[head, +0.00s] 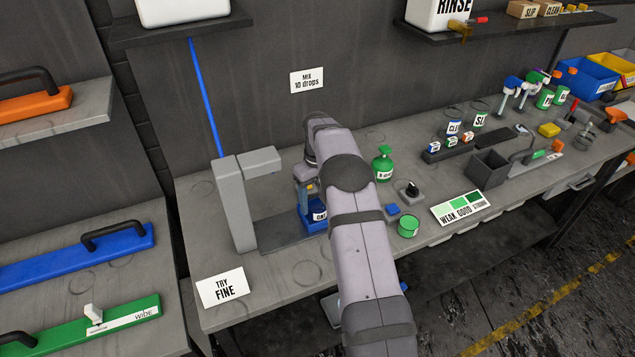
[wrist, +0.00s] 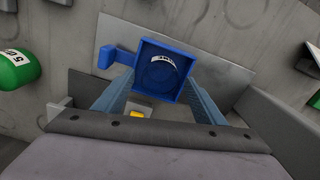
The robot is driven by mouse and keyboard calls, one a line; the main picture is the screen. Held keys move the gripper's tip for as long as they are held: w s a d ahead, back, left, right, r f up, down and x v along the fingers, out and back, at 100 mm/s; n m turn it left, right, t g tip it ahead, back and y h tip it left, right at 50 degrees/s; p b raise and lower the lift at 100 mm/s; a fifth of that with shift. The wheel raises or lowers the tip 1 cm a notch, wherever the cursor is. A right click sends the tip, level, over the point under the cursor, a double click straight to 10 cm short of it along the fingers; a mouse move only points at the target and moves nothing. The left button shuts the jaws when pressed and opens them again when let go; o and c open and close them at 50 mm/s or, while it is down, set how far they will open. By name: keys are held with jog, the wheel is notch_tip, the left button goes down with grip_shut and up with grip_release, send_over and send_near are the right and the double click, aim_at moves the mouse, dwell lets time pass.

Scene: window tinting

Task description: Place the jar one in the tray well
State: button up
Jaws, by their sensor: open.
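My gripper (head: 309,192) is open, low over the bench's left part, at a grey stand. Its two blue-grey fingers also show in the wrist view (wrist: 158,92), one towards each side of a blue square labelled container (wrist: 140,83). This container has a raised rim, a side tab, and a round outline with a curved white label inside; I cannot tell whether the fingers touch it. In the head view the blue container (head: 313,220) is below my gripper and partly hidden by my arm. I cannot tell for sure which thing is jar one or where the tray well is.
A tall grey stand (head: 236,205) with an overhanging top is close left of my gripper. Right of my arm are a green bottle (head: 383,166), a green cup (head: 408,228) and a colour card (head: 460,208). Small labelled blocks sit on a dark rack (head: 480,143).

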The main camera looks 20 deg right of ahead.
notch_tip(320, 180, up, 10)
jog(key=shift+f+b, duration=0.25)
jog(key=shift+b, duration=0.7)
jog(key=shift+r, duration=0.95)
jog(key=shift+r, duration=0.1)
